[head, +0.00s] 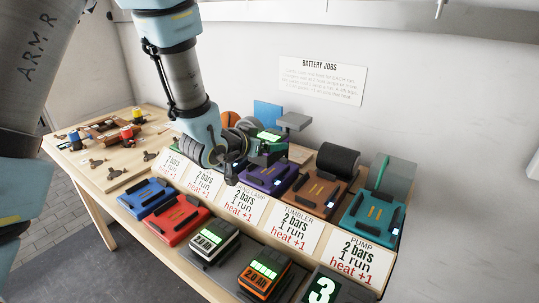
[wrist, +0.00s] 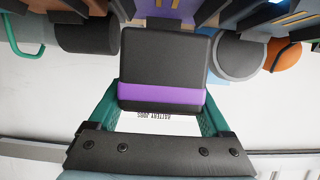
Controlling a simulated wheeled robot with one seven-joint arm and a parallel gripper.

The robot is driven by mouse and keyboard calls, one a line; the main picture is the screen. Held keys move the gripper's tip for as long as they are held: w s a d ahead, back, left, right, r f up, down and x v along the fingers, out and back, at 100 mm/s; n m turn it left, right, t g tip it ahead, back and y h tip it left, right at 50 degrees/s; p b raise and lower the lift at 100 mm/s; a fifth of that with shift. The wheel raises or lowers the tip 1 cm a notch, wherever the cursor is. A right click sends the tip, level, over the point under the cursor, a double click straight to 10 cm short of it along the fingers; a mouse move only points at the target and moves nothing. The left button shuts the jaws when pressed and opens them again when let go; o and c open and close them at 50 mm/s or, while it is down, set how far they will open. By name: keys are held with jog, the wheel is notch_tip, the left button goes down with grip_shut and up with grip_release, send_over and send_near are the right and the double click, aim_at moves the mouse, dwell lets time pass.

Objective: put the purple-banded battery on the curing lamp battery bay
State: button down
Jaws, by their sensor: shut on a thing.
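The purple-banded battery (wrist: 162,60) is a black block with a purple band, seen large in the wrist view. My gripper (wrist: 160,112) is shut on it, with a teal finger on each side. In the head view my gripper (head: 258,160) is at the purple curing lamp battery bay (head: 283,178), with a green-lit display (head: 268,136) just behind it. The purple bay also shows at the top edge of the wrist view (wrist: 172,8). The gripper and battery hide part of the bay; I cannot tell whether the battery touches it.
The brown tumbler bay (head: 318,190) and teal pump bay (head: 372,218) stand to the right. Blue (head: 147,197) and red (head: 183,219) pads lie in front. A white-banded battery (head: 213,243) and an orange battery (head: 265,277) stand at the front. Sloped cards edge the bays.

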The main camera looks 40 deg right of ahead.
jog(key=shift+f+p, duration=0.4)
jog(key=shift+f, duration=1.6)
jog(key=shift+f, duration=0.15)
grip_release()
jog(key=shift+a, duration=0.1)
